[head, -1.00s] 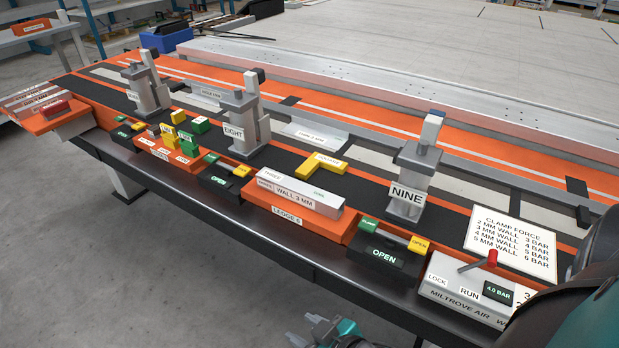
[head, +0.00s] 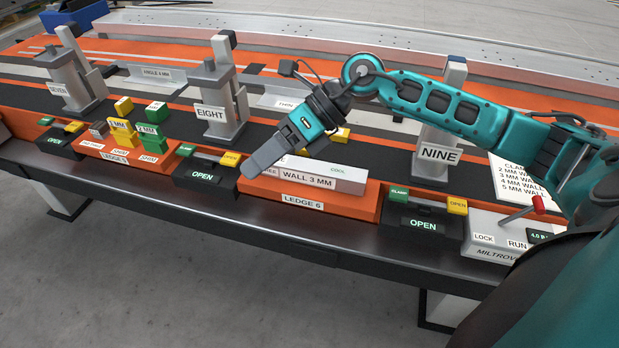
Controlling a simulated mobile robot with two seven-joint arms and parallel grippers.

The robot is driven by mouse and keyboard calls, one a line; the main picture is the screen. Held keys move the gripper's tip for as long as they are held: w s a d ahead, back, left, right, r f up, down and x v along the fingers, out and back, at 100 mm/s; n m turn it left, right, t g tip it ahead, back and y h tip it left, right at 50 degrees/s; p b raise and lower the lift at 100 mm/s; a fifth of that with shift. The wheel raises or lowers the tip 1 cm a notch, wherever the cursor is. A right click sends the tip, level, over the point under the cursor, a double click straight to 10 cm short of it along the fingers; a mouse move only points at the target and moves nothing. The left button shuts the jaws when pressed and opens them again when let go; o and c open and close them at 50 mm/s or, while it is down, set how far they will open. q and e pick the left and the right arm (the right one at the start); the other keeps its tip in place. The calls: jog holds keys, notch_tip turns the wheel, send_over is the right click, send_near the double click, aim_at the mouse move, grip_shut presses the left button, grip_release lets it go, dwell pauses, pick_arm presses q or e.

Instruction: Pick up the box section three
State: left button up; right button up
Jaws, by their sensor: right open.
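The box section (head: 322,176), a pale grey bar marked WALL 3 MM with COOL on its top, lies along the orange ledge 6 (head: 350,212). My right gripper (head: 256,166) reaches in from the right, over the back of the bar, with its fingers pointing down and left at the bar's left end. The fingers and wrist hide that end and part of its label. The right gripper is open, with nothing seen between its fingers; I cannot tell whether they touch the bar. My left gripper is out of view.
Clamp posts EIGHT (head: 212,112) and NINE (head: 436,140) stand behind the ledge. Black OPEN button boxes (head: 203,176) and (head: 424,222) flank it. Yellow and green blocks (head: 123,130) sit on ledge 5 at left.

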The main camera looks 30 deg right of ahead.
jog(key=w+d+r+n+h, duration=0.15)
jog(key=d+h, duration=0.55)
jog(key=d, duration=0.8)
jog(key=b, duration=0.1)
send_over(310, 165)
jog(key=s+d, duration=0.2)
jog(key=shift+t+h, duration=0.3)
jog(key=shift+t, duration=0.1)
jog(key=f, duration=0.7)
jog(key=shift+w+a, duration=0.15)
jog(key=shift+w, duration=0.1)
jog(key=x, duration=0.5)
jog(key=shift+s+a+f, duration=0.1)
jog(key=shift+s+f, duration=0.05)
jog(key=shift+s, duration=0.05)
grip_shut()
